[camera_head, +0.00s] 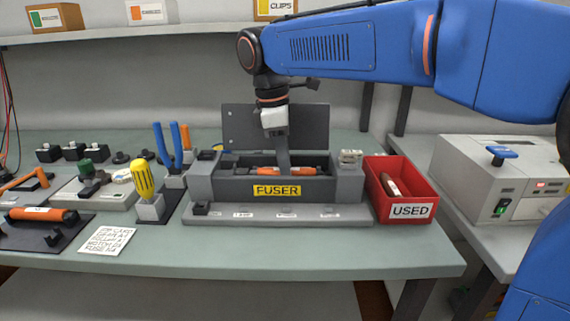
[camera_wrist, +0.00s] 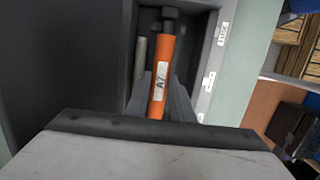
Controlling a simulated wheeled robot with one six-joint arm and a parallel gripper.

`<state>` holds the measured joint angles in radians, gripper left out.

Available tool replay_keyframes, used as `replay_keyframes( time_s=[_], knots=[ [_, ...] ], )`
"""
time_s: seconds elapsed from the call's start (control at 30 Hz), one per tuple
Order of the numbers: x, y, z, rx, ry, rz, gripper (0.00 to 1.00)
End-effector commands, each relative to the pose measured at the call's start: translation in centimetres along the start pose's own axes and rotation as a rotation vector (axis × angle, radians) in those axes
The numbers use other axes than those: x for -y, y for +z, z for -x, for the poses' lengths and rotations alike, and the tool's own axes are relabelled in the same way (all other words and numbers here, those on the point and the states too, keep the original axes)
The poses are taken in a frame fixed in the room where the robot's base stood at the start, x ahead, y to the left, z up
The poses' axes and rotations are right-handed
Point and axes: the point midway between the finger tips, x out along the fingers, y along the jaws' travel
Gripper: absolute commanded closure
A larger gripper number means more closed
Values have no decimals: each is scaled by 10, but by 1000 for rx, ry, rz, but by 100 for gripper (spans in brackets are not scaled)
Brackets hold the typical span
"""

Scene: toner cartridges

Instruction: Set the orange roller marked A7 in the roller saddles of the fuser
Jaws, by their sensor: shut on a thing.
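The orange roller (camera_wrist: 165,60) marked A7 is between the fingers of my gripper (camera_wrist: 165,100) in the wrist view, which are shut on it. In the head view the roller (camera_head: 304,171) lies level inside the grey fuser (camera_head: 230,188), below the rim, with my gripper (camera_head: 283,168) reaching down onto its middle. The fuser's lid (camera_head: 307,125) stands open behind it. The roller saddles are mostly hidden; one dark block (camera_wrist: 170,14) shows at the roller's far end. I cannot tell whether the roller's ends rest in the saddles. A grey rod (camera_wrist: 139,62) lies beside the roller.
A red USED bin (camera_head: 380,206) with a dark roller inside stands right of the fuser. Another orange roller (camera_head: 38,214) lies on a dark mat at the left. A yellow-handled tool (camera_head: 144,180) and blue pliers (camera_head: 171,146) stand left of the fuser.

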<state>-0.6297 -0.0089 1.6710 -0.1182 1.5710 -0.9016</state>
Motion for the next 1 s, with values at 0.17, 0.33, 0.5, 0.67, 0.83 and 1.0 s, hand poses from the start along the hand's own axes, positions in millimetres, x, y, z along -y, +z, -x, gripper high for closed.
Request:
replay_keyframes(
  time_s=[0.17, 0.33, 0.5, 0.67, 0.83, 1.0],
  knots=[
    [0, 0, 0, 0, 0, 0, 76],
    [0, 0, 0, 0, 0, 0, 57],
    [0, 0, 0, 0, 0, 0, 57],
    [0, 0, 6, 0, 0, 0, 57],
    [0, -1, 30, -1, 2, 0, 57],
    [-1, -1, 64, -2, 2, 0, 57]
  ],
)
